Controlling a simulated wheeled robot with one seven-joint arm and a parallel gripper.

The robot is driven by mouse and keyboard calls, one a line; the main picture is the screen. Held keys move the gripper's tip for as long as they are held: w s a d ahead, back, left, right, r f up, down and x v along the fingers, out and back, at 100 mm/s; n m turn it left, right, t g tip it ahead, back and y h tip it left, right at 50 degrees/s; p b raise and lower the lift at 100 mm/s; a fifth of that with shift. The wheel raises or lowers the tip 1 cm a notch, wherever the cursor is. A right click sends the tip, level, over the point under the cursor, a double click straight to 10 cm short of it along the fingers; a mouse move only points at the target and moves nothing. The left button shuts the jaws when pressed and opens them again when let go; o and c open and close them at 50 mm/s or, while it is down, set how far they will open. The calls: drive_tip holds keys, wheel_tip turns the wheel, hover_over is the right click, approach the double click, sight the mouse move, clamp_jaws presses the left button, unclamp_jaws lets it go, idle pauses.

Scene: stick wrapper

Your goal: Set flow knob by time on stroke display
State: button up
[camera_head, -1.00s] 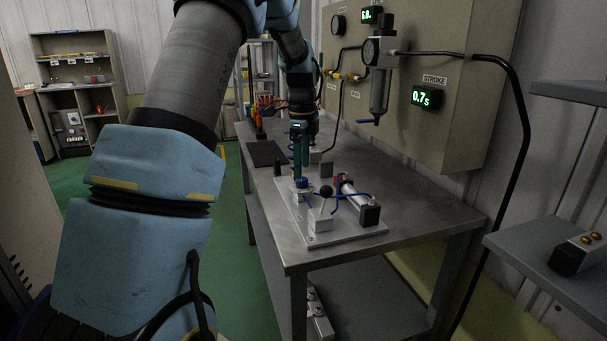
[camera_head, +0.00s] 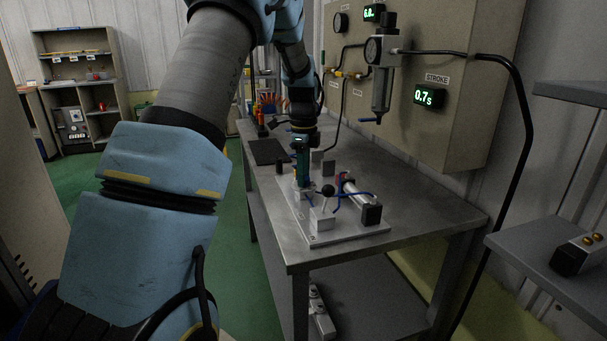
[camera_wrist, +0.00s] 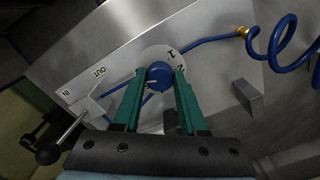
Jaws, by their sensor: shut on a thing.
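The blue flow knob (camera_wrist: 159,75) sits on a pale round dial (camera_wrist: 176,56) with marks around it, in the middle of the wrist view. My gripper (camera_wrist: 158,82) has its two green fingers on either side of the knob, shut on it. In the head view my gripper (camera_head: 302,183) points down at the plate and hides the knob. The stroke display (camera_head: 430,96) on the wall panel reads 0.7s in green digits.
The base plate (camera_head: 345,236) on the steel bench (camera_head: 428,212) also carries a cylinder (camera_head: 356,197) with blue hose. A black-knobbed lever (camera_head: 327,190) stands close to my gripper. A second display (camera_head: 374,12) and a filter regulator (camera_head: 382,85) hang above.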

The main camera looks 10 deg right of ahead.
clamp_jaws()
drive_tip(key=shift+n, duration=0.3)
drive_tip(key=n+p, duration=0.1)
drive_tip(key=n, duration=0.2)
drive_tip(key=n+p, duration=0.1)
drive_tip(key=n, duration=0.2)
drive_tip(key=shift+r+n, duration=0.1)
drive_tip(key=shift+n, duration=0.2)
drive_tip(key=n+p, duration=0.1)
drive_tip(key=n, duration=0.5)
drive_tip(key=shift+s, duration=0.1)
drive_tip(key=n+p, duration=0.1)
drive_tip(key=n, duration=0.6)
drive_tip(key=shift+n+p, duration=0.3)
drive_tip(key=n+p, duration=0.1)
drive_tip(key=n, duration=0.5)
drive_tip(key=shift+d+n, duration=0.1)
drive_tip(key=shift+n, duration=0.2)
